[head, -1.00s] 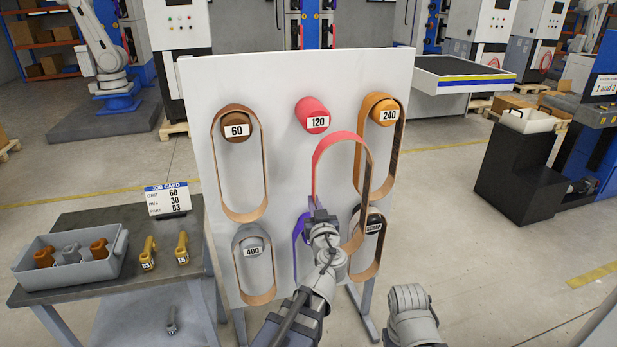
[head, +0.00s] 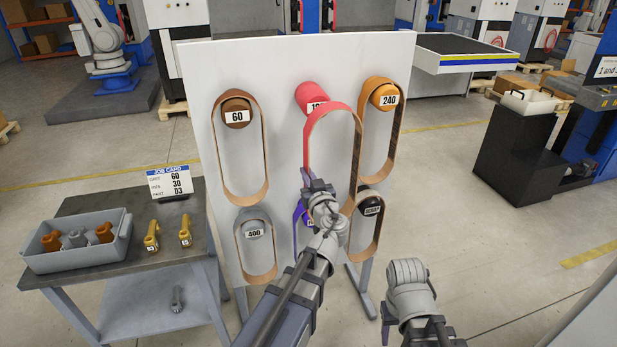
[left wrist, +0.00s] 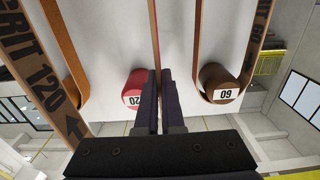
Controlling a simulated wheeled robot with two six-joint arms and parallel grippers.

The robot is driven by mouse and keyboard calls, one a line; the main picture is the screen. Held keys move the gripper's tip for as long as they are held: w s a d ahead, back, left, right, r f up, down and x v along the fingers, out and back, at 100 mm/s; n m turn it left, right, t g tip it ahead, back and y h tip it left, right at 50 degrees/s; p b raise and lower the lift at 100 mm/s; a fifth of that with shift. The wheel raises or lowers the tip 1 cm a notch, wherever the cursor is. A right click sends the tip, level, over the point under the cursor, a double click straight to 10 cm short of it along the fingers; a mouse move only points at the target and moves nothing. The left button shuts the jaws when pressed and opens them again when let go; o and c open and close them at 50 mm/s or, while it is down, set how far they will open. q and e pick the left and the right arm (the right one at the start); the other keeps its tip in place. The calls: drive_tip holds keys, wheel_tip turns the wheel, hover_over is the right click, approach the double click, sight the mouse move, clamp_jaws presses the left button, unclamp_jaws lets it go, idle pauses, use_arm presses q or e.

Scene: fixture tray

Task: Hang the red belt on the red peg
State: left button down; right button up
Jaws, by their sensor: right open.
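The red belt (head: 354,135) is an upright loop, red outside and brown inside. Its top edge overlaps the lower right of the red peg (head: 305,93), labelled 120, and covers part of the label. It appears in front of the peg, not hung on it. My left gripper (head: 315,187) is shut on the belt's left strand. In the left wrist view, the fingers (left wrist: 158,88) pinch the belt edge-on beside the red peg (left wrist: 134,86); a strand printed GRIT 120 (left wrist: 38,80) is at the left.
The white board (head: 285,65) also carries a brown peg (head: 236,106) and an orange peg (head: 382,92), each with a belt. Grey (head: 254,222), purple and black (head: 369,199) pegs with belts are below. A table (head: 150,262) with a grey bin stands left.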

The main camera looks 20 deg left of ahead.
use_arm(q)
drive_tip(key=x, duration=0.6)
idle(0.5)
drive_tip(key=shift+w+a, duration=0.2)
idle(0.4)
drive_tip(key=shift+w+a, duration=0.25)
drive_tip(key=shift+w, duration=0.2)
drive_tip(key=shift+x, duration=1.4)
drive_tip(key=shift+w+a, duration=0.1)
drive_tip(key=shift+x, duration=1.6)
drive_tip(key=shift+w+a, duration=0.1)
drive_tip(key=shift+w, duration=0.05)
drive_tip(key=shift+x, duration=1.1)
